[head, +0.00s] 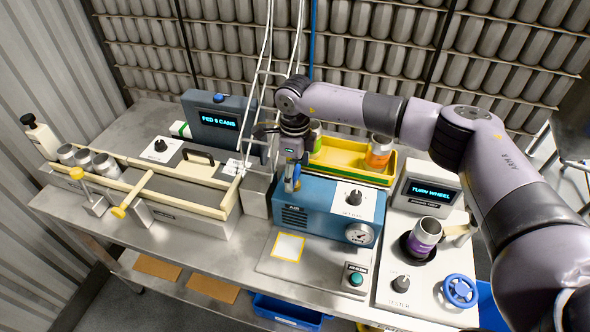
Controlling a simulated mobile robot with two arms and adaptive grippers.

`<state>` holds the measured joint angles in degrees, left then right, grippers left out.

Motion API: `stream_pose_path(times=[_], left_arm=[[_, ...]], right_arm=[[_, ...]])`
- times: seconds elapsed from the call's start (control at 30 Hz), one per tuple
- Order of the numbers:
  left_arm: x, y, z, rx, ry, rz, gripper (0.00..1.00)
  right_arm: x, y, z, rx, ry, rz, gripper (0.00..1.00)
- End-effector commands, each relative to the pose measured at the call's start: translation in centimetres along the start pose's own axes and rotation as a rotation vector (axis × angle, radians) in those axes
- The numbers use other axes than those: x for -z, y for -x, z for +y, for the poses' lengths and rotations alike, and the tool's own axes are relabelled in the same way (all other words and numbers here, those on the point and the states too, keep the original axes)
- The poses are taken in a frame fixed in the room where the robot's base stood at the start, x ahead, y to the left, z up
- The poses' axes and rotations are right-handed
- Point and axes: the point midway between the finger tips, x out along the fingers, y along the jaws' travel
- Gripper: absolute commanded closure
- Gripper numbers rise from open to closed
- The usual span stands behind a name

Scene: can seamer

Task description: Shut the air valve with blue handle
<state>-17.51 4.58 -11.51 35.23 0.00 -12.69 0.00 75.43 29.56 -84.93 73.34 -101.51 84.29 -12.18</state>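The air valve (291,184) is a small fitting with a blue and brass-coloured part at the left end of the blue machine (320,210). My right gripper (292,166) reaches in from the right and points down directly over the valve. Its fingers are small and dark here and partly cover the valve. I cannot tell whether they touch the handle or how far apart they are. The handle's exact angle is hard to make out. My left gripper is not in view.
A round gauge (359,234) and a black knob (354,197) are on the blue machine. A yellow tray (345,158) with cans is behind it. A blue handwheel (460,291) and a purple-labelled can (425,235) are at right. A can conveyor (160,190) is at left.

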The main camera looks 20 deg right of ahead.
Motion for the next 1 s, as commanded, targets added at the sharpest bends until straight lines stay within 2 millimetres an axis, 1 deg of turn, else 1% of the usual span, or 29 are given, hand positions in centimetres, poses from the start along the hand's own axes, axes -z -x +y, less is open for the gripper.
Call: stream_pose_path(times=[0.07, 0.3, 0.6, 0.83, 1.0], left_arm=[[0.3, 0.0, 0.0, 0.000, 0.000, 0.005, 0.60], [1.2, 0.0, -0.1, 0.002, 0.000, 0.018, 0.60], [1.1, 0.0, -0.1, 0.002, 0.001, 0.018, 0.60], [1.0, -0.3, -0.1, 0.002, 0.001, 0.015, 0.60], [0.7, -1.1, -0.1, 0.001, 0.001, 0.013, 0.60]], right_arm=[[0.0, 0.0, 0.0, 0.000, 0.000, 0.000, 0.33], [0.0, 0.1, 0.0, 0.000, 0.000, 0.000, 0.49], [0.0, 0.1, 0.0, 0.001, 0.000, 0.000, 0.69], [0.0, 0.0, -0.1, 0.001, -0.017, 0.000, 0.70], [0.1, -0.2, -0.1, 0.002, -0.078, 0.001, 0.70]])
